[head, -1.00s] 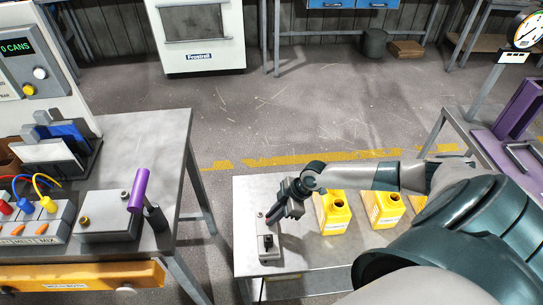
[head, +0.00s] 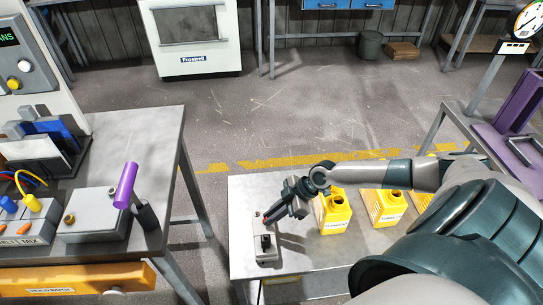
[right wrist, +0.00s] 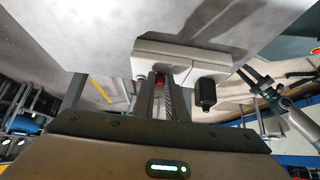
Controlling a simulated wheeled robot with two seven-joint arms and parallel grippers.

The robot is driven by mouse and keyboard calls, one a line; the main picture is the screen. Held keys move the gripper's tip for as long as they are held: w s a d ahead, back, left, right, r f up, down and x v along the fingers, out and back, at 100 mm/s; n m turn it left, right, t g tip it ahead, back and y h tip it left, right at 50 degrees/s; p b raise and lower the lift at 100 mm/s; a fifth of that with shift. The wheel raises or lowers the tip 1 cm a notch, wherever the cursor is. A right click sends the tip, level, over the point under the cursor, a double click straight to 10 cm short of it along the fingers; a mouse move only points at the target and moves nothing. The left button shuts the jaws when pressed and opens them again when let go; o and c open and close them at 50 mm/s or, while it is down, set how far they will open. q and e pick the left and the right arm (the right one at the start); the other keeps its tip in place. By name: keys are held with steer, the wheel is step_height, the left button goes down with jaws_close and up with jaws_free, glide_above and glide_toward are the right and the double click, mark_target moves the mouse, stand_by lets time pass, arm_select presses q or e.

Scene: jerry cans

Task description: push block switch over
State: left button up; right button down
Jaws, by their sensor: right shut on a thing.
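The block switch (head: 266,256) is a small pale grey block with a black toggle, near the left edge of the low table. In the right wrist view its pale body (right wrist: 186,60) is straight ahead, with the black toggle (right wrist: 205,94) right of my fingers. My right gripper (head: 272,220) slants down onto the back part of the block. In the right wrist view its fingers (right wrist: 164,84) are close together at the block, with a small red part between the tips. What they grip is mostly hidden. A dark, gripper-like end, apparently my left one (right wrist: 256,82), shows at the right there; its jaws are unclear.
Yellow jerry cans (head: 334,212) stand right of the switch on the low table (head: 243,200), under my right arm. Left is a workbench (head: 160,135) with a purple-handled lever (head: 126,186) and a grey box (head: 93,214).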

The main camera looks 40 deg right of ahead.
steer(key=c, duration=1.8)
jaws_free()
steer(key=shift+o, duration=0.2)
steer(key=shift+r, duration=0.1)
steer(key=shift+s+d+r, duration=0.25)
steer(key=shift+d+r, duration=0.15)
steer(key=shift+d, duration=0.05)
arm_select(q)
steer(key=shift+w+a+b, duration=0.1)
steer(key=shift+w+b, duration=0.95)
steer(key=shift+b, duration=0.1)
arm_select(e)
steer(key=v, duration=1.6)
